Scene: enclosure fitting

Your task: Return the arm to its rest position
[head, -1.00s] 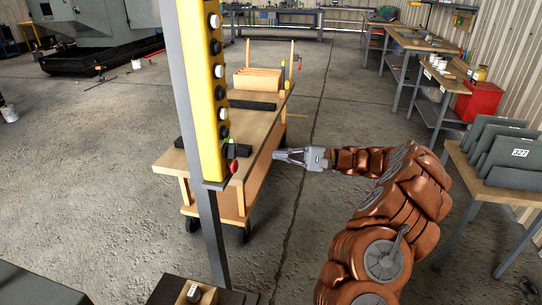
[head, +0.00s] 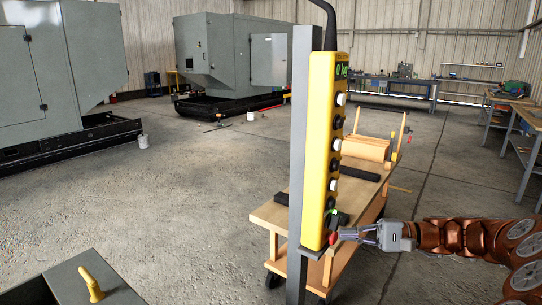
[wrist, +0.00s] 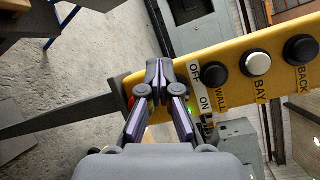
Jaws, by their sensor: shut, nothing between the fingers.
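My gripper (head: 350,233) is at the right of the head view, on my copper-coloured arm. Its fingers point left at the lower end of a yellow button pendant (head: 321,130). In the wrist view, my gripper (wrist: 158,75) has its fingertips together with nothing between them. They overlap the pendant (wrist: 225,55) near its OFF/ON label; I cannot tell whether they touch it. A red button (head: 333,238) shows by the fingertips in the head view, and a green glow shows beside the fingers in the wrist view.
The pendant hangs beside a grey post (head: 299,150). Behind it stands a wooden cart (head: 272,213) with dark bars and a wooden block. Grey machine enclosures (head: 230,55) stand at the back left. A dark box with a yellow handle (head: 91,284) is at front left. The middle floor is clear.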

